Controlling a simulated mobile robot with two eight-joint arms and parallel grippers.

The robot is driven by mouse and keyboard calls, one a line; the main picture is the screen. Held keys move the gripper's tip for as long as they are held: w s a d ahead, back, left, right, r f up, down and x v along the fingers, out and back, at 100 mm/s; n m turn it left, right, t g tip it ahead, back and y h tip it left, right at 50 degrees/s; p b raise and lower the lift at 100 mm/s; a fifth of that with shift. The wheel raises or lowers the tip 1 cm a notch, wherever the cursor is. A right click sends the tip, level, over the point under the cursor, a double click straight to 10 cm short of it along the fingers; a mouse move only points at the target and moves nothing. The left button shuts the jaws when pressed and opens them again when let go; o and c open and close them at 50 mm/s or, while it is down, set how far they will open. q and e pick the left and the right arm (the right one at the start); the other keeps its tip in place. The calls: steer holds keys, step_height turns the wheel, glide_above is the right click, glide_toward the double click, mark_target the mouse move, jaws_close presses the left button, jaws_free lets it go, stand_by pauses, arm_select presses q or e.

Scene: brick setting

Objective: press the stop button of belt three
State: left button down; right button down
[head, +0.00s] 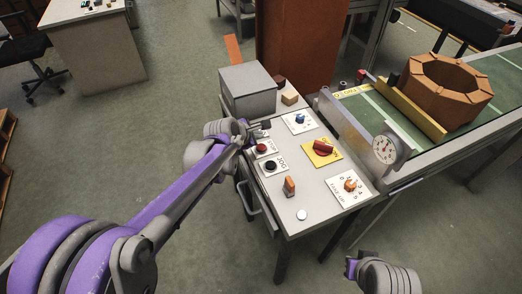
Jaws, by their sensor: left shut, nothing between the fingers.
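A red round button (262,147) sits on a small white plate at the left edge of the grey control table (318,203). A black round button (270,166) on another white plate is just below it. The plates carry lettering too small to read surely, so I cannot tell which belt they belong to. My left gripper (262,131) is shut and empty, just above the red button in the picture. I cannot tell whether it touches anything. My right gripper (351,268) shows only in part at the bottom, apart from the table; its fingers are unclear.
The table also bears a blue knob (300,118), a red handle on a yellow plate (323,147), an orange dial knob (350,185) and a grey box (247,90). A conveyor (498,78) with a brick ring (445,90) and a gauge (385,149) stand right.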

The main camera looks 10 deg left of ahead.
mark_target(262, 143)
arm_select(q)
steer(key=shift+f+b, duration=0.7)
steer(key=shift+f, duration=0.7)
steer(key=shift+f, duration=0.15)
stand_by(0.8)
steer(key=shift+f+b, duration=0.25)
steer(key=shift+b, duration=0.05)
steer(key=shift+f+b, duration=0.3)
steer(key=shift+f, duration=0.15)
stand_by(0.6)
stand_by(0.3)
steer(key=shift+r+p, duration=0.6)
steer(key=shift+r, duration=0.25)
steer(key=shift+r+p, duration=1.8)
steer(key=shift+r, duration=0.8)
